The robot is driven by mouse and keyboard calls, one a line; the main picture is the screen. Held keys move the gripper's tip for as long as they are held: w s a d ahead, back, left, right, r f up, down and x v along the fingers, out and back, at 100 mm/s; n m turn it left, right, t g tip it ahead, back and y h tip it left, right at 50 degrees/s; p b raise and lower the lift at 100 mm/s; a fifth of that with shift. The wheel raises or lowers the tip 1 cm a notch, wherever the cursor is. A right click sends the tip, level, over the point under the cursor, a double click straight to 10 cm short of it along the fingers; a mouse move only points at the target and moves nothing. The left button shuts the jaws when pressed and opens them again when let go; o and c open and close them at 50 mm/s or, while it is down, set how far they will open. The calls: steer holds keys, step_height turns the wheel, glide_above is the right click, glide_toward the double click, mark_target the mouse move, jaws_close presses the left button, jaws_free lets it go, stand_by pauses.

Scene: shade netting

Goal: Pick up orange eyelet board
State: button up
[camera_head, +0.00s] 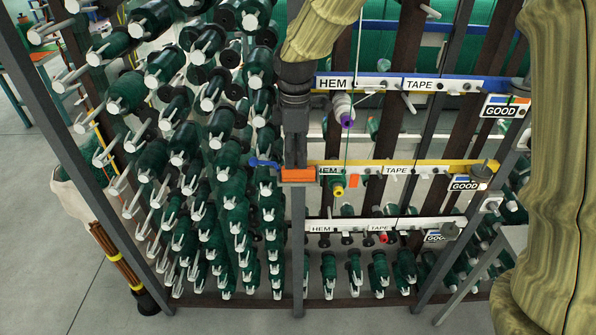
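An orange board (298,174) shows at the left end of the yellow-edged middle rail, just left of its HEM label. I take it for the eyelet board; its eyelets are too small to make out. My dark gripper (295,160) points down from the sleeved arm, its tips right at the board's upper edge. I see the fingers nearly edge-on, so I cannot tell whether they are apart or closed on the board.
Rows of green rolls on pegs (170,150) fill the rack to the left. Blue-edged (390,83), yellow-edged (450,168) and white (385,225) rails with HEM, TAPE and GOOD signs cross the right. A blue hooked part (263,162) sits just left of the board. Dark uprights stand close by.

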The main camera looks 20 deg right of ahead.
mark_target(296, 169)
steer(key=shift+w+f+p, duration=0.1)
steer(key=shift+f+p, duration=0.85)
steer(key=shift+f, duration=1.55)
steer(key=shift+c, duration=0.4)
jaws_close()
